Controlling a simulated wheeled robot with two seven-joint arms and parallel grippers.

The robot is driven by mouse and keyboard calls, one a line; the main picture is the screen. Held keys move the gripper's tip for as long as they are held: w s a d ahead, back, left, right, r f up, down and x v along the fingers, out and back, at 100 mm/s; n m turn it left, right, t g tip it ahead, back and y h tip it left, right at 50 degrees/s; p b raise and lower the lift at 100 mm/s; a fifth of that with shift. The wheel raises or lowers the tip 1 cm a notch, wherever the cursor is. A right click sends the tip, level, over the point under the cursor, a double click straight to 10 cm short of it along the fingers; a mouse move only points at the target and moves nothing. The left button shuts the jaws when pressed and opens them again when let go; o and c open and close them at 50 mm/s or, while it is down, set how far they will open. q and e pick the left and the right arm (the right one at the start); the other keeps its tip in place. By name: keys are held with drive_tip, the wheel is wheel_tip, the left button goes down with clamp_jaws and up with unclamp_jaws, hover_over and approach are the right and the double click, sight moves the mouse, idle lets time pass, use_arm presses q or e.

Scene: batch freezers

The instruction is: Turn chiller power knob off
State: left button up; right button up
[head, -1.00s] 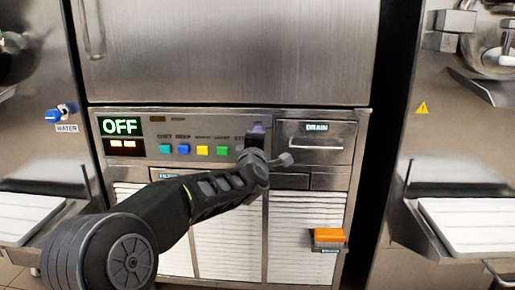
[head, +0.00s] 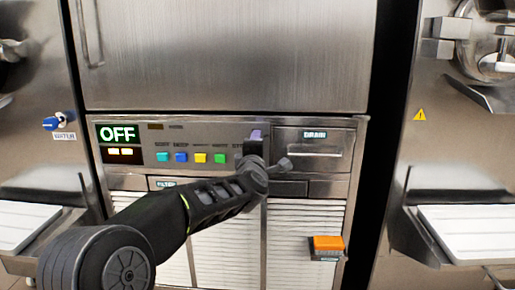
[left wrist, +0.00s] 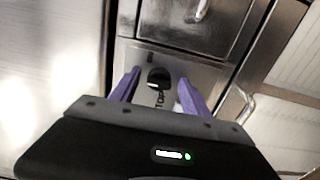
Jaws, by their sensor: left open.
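A dark rounded knob (left wrist: 158,78) with a pale mark shows in the left wrist view, above lettering of which "TOP" is readable. My left gripper (head: 256,148) is at the panel's right part and hides the knob in the head view. In the left wrist view its purple fingers (left wrist: 159,88) are apart, one on each side of the knob. Whether they touch it I cannot tell. My right gripper is not in view.
Several coloured buttons (head: 181,157) line the panel left of my gripper. A drawer marked DRAIN (head: 313,150) lies just right of it. An orange block (head: 328,243) sticks out lower right. A blue WATER knob (head: 53,123) is on the left machine.

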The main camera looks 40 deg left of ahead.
use_arm(q)
drive_tip(key=shift+s, duration=0.1)
drive_tip(key=p+v, duration=0.1)
drive_tip(key=v, duration=0.6)
drive_tip(key=shift+s+d+p, duration=0.2)
drive_tip(key=shift+d+p, duration=0.05)
drive_tip(key=shift+p, duration=0.1)
